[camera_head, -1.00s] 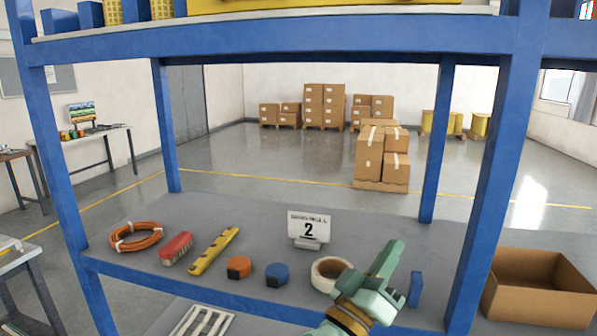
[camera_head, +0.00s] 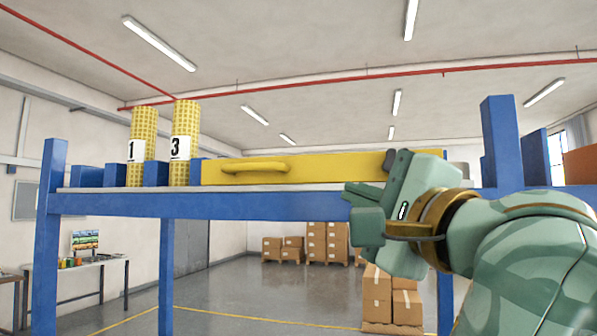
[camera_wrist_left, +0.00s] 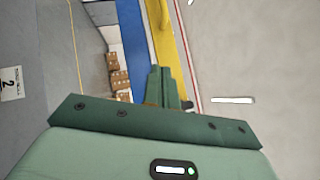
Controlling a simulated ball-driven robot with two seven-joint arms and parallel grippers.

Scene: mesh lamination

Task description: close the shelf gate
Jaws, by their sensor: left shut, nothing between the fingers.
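The shelf gate appears to be the long yellow panel (camera_head: 330,168) with a yellow handle (camera_head: 255,166) on the upper shelf. It lies along the shelf's front, right of the mesh rolls. My left gripper (camera_head: 356,206) is shut and empty. In the head view it overlaps the blue shelf beam, below the panel's right part and right of the handle. In the left wrist view the shut fingers (camera_wrist_left: 165,85) point toward the yellow panel (camera_wrist_left: 163,40) and blue beam (camera_wrist_left: 132,35). I cannot tell whether they touch. My right gripper is not in view.
Yellow mesh rolls marked 1 (camera_head: 142,150) and 3 (camera_head: 182,148) stand upright at the upper shelf's left, between blue blocks. A blue post (camera_head: 502,140) rises at the right. Cardboard boxes (camera_head: 392,298) stand on the floor beyond.

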